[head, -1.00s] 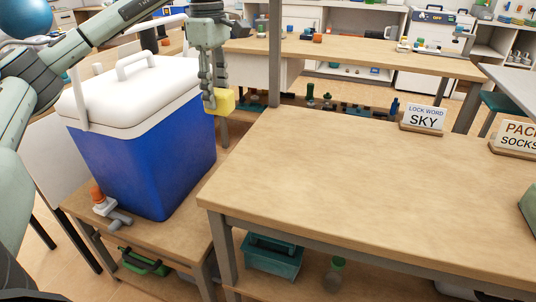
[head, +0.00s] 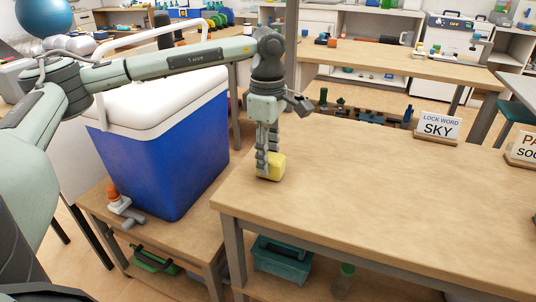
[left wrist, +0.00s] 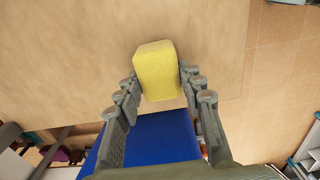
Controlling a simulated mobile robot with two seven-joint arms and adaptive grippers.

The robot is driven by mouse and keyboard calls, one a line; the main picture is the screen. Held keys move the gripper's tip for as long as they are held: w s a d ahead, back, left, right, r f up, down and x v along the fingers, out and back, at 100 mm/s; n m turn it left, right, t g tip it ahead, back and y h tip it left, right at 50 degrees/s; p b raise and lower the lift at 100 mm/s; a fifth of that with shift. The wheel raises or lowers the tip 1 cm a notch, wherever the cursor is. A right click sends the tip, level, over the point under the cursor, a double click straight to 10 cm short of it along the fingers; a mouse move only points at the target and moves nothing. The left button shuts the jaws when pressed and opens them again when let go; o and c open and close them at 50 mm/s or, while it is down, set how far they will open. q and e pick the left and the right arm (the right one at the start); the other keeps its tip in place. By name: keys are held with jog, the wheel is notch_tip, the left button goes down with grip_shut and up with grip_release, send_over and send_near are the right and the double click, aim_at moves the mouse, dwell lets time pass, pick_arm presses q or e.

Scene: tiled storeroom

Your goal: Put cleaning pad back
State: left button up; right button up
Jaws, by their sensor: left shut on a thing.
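The cleaning pad (head: 275,167) is a small yellow block. My left gripper (head: 268,168) is shut on it, pointing down, at the left end of the wooden table (head: 380,190). In the left wrist view the pad (left wrist: 157,70) sits between the two fingers (left wrist: 157,88), with the tabletop behind it. The pad is low over the table near its left edge; I cannot tell whether it touches the top. My right gripper is not in view.
A blue cooler with a white lid (head: 165,150) stands on a lower bench to the left, under my left arm. A "LOCK WORD SKY" sign (head: 437,126) stands at the table's back edge. The middle of the tabletop is clear. A teal bin (head: 282,260) sits below.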

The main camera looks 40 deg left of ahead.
pick_arm(q)
jog(key=shift+f, duration=0.15)
jog(key=o, duration=1)
notch_tip(320, 180, up, 12)
jog(key=shift+r, duration=0.2)
